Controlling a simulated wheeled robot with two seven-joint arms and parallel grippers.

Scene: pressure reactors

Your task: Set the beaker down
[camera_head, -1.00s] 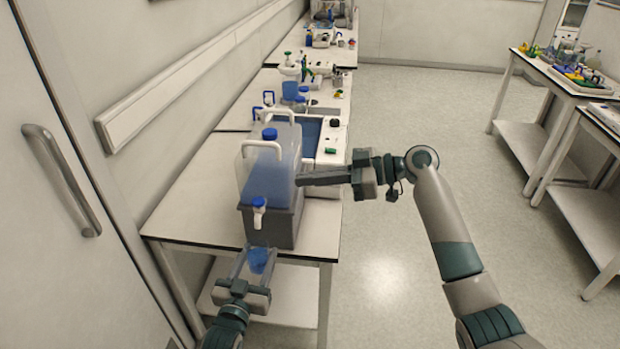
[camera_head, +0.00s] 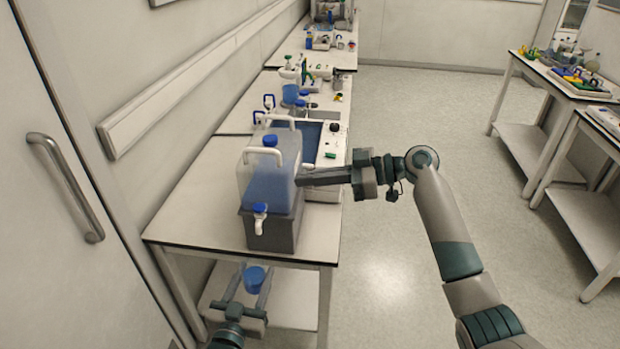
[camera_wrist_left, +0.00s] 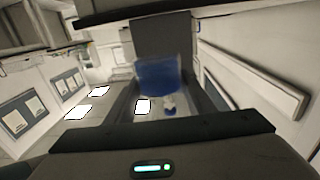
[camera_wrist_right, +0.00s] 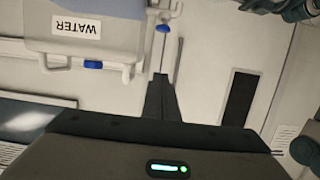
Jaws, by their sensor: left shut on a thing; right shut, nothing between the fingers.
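My left gripper (camera_head: 256,284) is shut on the beaker (camera_head: 254,273), which holds blue liquid. It holds the beaker in the air in front of the near bench edge, below the tap of the water tank (camera_head: 270,187). The beaker also shows between the fingers in the left wrist view (camera_wrist_left: 165,78). My right gripper (camera_head: 299,178) is shut and empty, its fingertips beside the tank's right side. Its closed fingers show in the right wrist view (camera_wrist_right: 161,92), where the tank's WATER label is seen upside down.
The tank stands on a grey block (camera_head: 272,232) at the near end of the bench (camera_head: 195,205). Bare bench top lies left of the block. A lower shelf (camera_head: 292,296) is below. Further back are a blue basin and small labware. Side tables stand far right.

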